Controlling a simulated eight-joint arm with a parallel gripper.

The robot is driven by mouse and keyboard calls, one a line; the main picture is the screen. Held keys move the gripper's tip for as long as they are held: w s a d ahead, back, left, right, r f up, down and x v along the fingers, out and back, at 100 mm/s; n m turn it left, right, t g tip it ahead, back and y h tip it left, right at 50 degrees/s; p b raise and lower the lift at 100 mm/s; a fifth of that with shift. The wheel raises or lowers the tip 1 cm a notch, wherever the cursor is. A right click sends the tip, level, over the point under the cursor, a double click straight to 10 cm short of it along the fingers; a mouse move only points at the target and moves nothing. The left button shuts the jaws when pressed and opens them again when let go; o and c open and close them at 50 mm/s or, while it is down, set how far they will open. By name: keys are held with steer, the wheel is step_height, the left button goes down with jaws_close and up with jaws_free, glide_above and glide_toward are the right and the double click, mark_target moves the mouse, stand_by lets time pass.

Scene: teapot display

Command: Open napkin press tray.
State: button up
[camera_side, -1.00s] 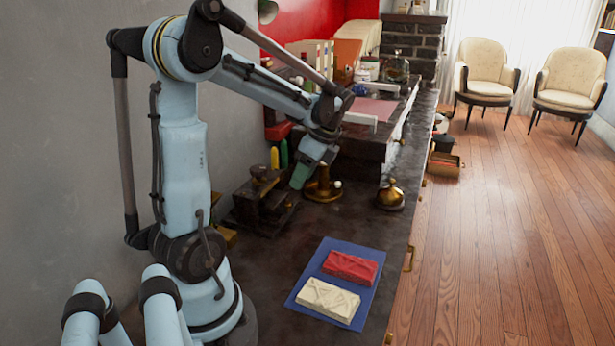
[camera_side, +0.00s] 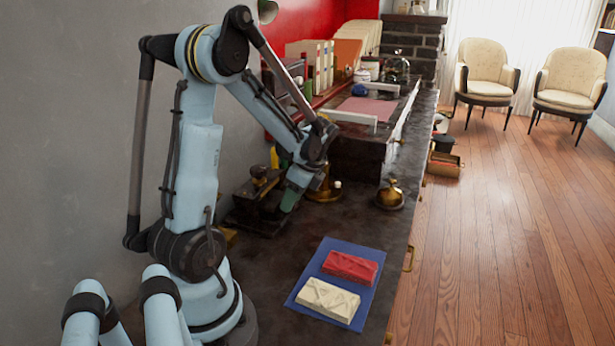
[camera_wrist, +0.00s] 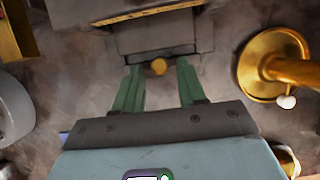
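The dark napkin press (camera_side: 258,186) stands on the counter near the wall in the side view. In the wrist view its tray (camera_wrist: 155,36) is a dark block at the top centre with a small round brass knob (camera_wrist: 158,67) on its near edge. My gripper (camera_wrist: 158,76) has its two green fingers apart, one on each side of the knob with a gap to each. It is empty, and I cannot tell its height against the knob. In the side view my gripper (camera_side: 289,198) is low beside the press; its fingertips are hard to make out.
A brass stand (camera_wrist: 266,66) is close on the right in the wrist view. A brass bell (camera_side: 390,195) stands farther right on the counter. A blue mat (camera_side: 318,262) holds a red block (camera_side: 350,266) and a cream block (camera_side: 328,299). The counter between is clear.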

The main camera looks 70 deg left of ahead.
jaws_close()
steer(key=w+d, duration=0.9)
steer(key=shift+w+d, duration=0.15)
steer(key=shift+w, duration=0.05)
steer(key=shift+o, duration=0.8)
jaws_free()
steer(key=v, duration=1.2)
